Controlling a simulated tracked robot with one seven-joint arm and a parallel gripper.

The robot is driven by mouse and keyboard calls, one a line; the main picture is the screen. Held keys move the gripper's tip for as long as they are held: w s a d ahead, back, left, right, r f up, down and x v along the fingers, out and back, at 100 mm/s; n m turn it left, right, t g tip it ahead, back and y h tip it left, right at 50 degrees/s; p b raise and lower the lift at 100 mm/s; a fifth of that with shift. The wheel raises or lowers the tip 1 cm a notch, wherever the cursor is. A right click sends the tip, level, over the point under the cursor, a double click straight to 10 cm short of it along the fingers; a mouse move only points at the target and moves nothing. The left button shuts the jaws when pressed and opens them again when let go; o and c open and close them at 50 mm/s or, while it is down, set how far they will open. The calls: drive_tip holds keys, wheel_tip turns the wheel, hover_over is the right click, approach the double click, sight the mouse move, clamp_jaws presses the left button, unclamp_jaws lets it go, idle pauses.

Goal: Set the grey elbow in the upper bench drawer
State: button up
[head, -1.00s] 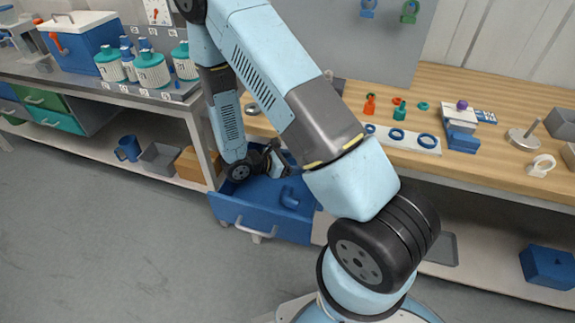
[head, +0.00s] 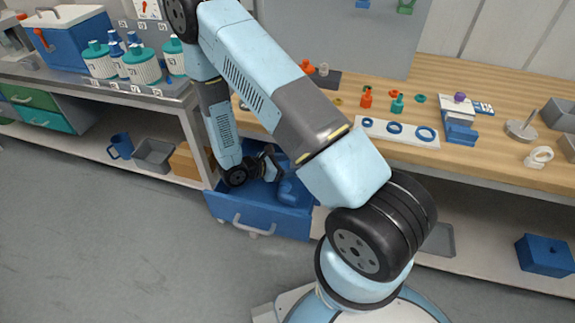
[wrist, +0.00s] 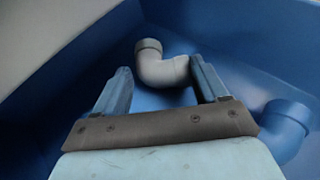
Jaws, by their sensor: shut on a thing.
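The grey elbow (wrist: 163,72) is a short bent pipe piece seen between my fingers in the wrist view. My gripper (wrist: 158,66) is shut on it, with one finger on each side. It is inside the open blue drawer (wrist: 70,98), low over the floor; I cannot tell whether the elbow touches the floor. In the head view my gripper (head: 272,163) reaches down into the drawer (head: 262,220), which is pulled out below the bench. The grey elbow is not clear in that view.
A blue elbow (wrist: 284,128) lies in the drawer to the right of my gripper; it also shows in the head view (head: 288,189). The drawer walls are close around my gripper. The bench top (head: 480,165) above holds small parts. A bench leg (head: 198,142) stands left of the drawer.

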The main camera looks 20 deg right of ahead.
drive_tip(key=shift+f, duration=0.1)
drive_tip(key=o, duration=1.1)
drive_tip(key=shift+c, duration=0.2)
drive_tip(key=v, duration=1.2)
